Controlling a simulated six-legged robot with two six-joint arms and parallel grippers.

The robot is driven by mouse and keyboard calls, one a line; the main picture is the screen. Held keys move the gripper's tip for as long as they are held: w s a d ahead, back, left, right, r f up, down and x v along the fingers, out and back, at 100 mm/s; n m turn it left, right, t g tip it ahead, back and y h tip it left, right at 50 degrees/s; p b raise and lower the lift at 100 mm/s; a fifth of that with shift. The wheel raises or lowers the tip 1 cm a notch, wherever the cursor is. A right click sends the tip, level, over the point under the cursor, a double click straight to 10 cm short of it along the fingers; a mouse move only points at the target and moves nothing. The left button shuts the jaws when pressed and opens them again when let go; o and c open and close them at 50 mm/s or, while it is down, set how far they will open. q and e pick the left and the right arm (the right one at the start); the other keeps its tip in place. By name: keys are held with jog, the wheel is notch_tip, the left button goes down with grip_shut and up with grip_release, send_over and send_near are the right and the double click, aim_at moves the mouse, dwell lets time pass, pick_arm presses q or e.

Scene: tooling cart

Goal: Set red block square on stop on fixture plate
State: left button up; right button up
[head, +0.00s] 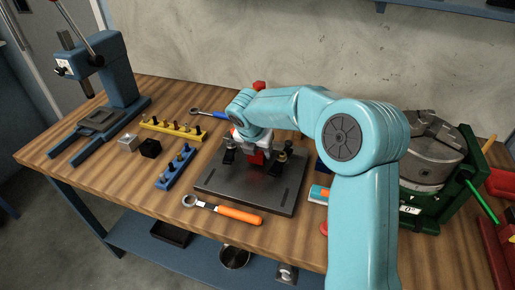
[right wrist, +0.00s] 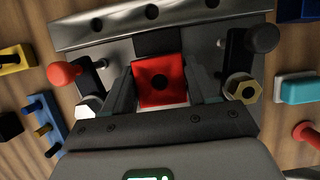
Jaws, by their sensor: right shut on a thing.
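A dark piece (right wrist: 155,42) lies just beyond the block in the right wrist view, before a metal bar (right wrist: 150,17) with holes. I cannot tell which is the stop, or whether the block touches it or the plate. My left gripper is out of view.
Clamps with a red knob (right wrist: 63,73) and a black knob (right wrist: 262,38) flank the block closely. Blue (head: 175,170) and yellow (head: 172,129) racks stand left of the plate. An orange-handled wrench (head: 238,214) lies in front. A green-framed chuck (head: 430,162) stands right, behind my arm.

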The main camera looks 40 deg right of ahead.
jog(key=shift+f, duration=0.55)
dwell(0.5)
jog(key=shift+f, duration=0.2)
dwell(0.8)
jog(key=o, duration=1.5)
jog(key=shift+o, duration=0.2)
jog(key=shift+r+p, duration=2.95)
jog(key=shift+r, duration=0.05)
